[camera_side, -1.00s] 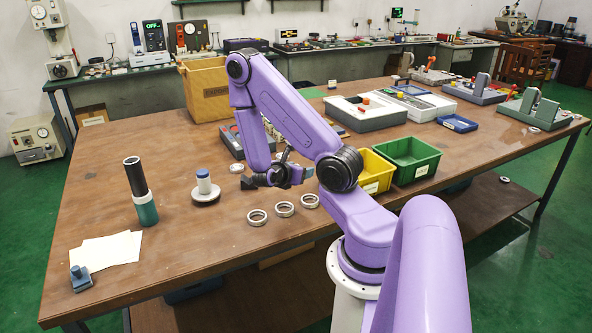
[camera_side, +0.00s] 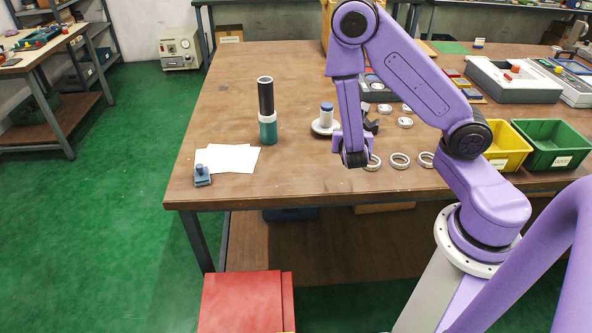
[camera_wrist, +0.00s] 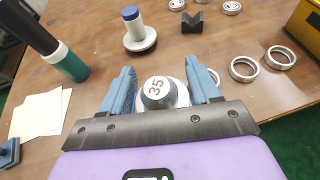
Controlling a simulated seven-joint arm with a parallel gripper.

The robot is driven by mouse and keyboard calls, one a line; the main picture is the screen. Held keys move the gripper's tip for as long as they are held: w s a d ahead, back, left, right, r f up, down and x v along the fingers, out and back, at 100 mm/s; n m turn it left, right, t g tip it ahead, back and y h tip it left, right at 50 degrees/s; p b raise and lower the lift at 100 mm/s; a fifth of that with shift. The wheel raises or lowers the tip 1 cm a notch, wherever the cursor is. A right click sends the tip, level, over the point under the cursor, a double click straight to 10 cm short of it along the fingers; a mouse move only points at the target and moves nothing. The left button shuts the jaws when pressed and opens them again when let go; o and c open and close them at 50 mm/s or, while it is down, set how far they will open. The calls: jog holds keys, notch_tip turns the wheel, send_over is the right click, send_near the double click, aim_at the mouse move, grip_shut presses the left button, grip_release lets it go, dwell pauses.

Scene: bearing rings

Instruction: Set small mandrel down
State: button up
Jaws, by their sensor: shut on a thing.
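My gripper (camera_wrist: 160,76) shows its two blue fingers on either side of a grey mandrel (camera_wrist: 157,92), marked "35" on its end. The gripper is shut on this mandrel. In the wrist view I look at the marked end, with a paler round edge behind it. In the side view my gripper (camera_side: 355,157) hangs near the table's front edge, left of the row of rings, and the mandrel cannot be made out there. How far its bottom is from the table is hidden.
A blue-topped post on a round base (camera_wrist: 140,42) stands behind the gripper, with a dark V-block (camera_wrist: 192,23) beside it. Steel rings (camera_side: 400,161) lie to the right. A black and green cylinder (camera_side: 267,105) and white sheets (camera_side: 228,157) are left; bare wood lies between.

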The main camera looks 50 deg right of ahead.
jog(key=w+a+n+t+y, duration=0.1)
jog(key=a+n+t+y, duration=0.15)
jog(key=a, duration=0.45)
send_over(295, 167)
jog(key=s, duration=0.1)
jog(key=shift+h, duration=0.25)
notch_tip(295, 167, down, 8)
jog(key=shift+f, duration=0.2)
jog(key=shift+w+f, duration=0.5)
jog(key=shift+f, duration=0.1)
jog(key=shift+w+f, duration=0.1)
jog(key=shift+f, duration=1.55)
jog(key=shift+f, duration=0.15)
jog(key=o, duration=1.3)
jog(key=shift+o, duration=0.2)
